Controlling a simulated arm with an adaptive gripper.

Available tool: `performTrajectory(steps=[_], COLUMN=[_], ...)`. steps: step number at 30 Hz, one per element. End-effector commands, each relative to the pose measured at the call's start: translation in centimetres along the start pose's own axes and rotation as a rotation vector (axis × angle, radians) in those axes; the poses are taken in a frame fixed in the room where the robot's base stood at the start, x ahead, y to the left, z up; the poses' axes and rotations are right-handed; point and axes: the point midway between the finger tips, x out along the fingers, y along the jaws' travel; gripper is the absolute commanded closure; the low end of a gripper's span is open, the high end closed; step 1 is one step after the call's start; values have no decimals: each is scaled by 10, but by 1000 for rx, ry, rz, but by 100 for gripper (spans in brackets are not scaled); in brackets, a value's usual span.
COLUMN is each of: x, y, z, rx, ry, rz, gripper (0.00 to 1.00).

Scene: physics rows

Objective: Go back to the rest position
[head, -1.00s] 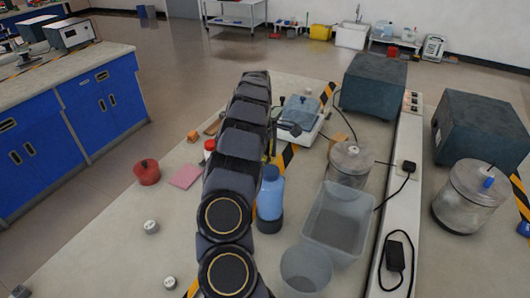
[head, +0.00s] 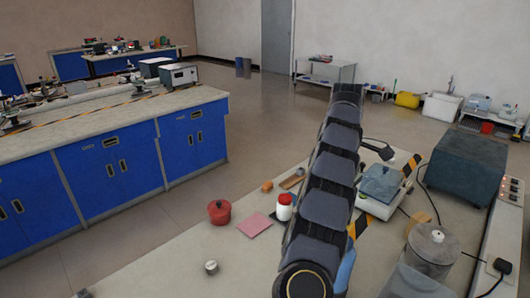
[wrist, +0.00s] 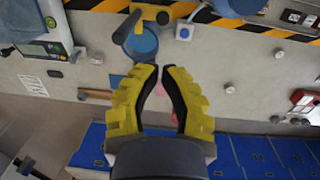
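My gripper (wrist: 160,69) shows in the wrist view with two yellow ridged fingers. Their tips are a little apart and nothing is seen between them. Beyond the tips lies the bench top (wrist: 240,60), with a round blue thing (wrist: 143,46) just past the fingers; I cannot tell whether they touch. In the head view my dark arm rises from the bottom across the bench, and the fingers are hidden or cannot be made out.
On the bench stand a red pot (head: 219,212), a pink pad (head: 254,225), a red-capped white bottle (head: 284,207), a balance (head: 381,187), a metal-lidded jar (head: 433,246) and a dark box (head: 466,168). Blue cabinets (head: 110,160) stand left across the aisle. The bench's front left is mostly clear.

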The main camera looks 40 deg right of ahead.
Motion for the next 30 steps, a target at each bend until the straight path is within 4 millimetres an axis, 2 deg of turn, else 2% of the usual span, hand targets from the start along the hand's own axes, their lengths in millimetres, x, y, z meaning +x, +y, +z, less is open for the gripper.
performTrajectory(steps=[5, 7, 11, 14, 15, 18, 20, 24, 26, 30], x=[0, -3, -20, -40, -48, -66, -75, -89, -92, -92], y=[-1, -8, -44, -94, -117, -176, -211, -290, -321, -384], z=[-1, -7, -37, -66, -75, -89, -92, -80, -69, -30], rx=[-2, -10, -48, -92, -109, -146, -164, -195, -201, -199], ry=[1, 7, 36, 63, 69, 77, 77, 59, 47, 10], rz=[-1, -7, -29, -55, -69, -91, -105, -123, -125, -123], gripper=[100, 100, 100, 100, 100, 100, 100, 100, 100, 100])
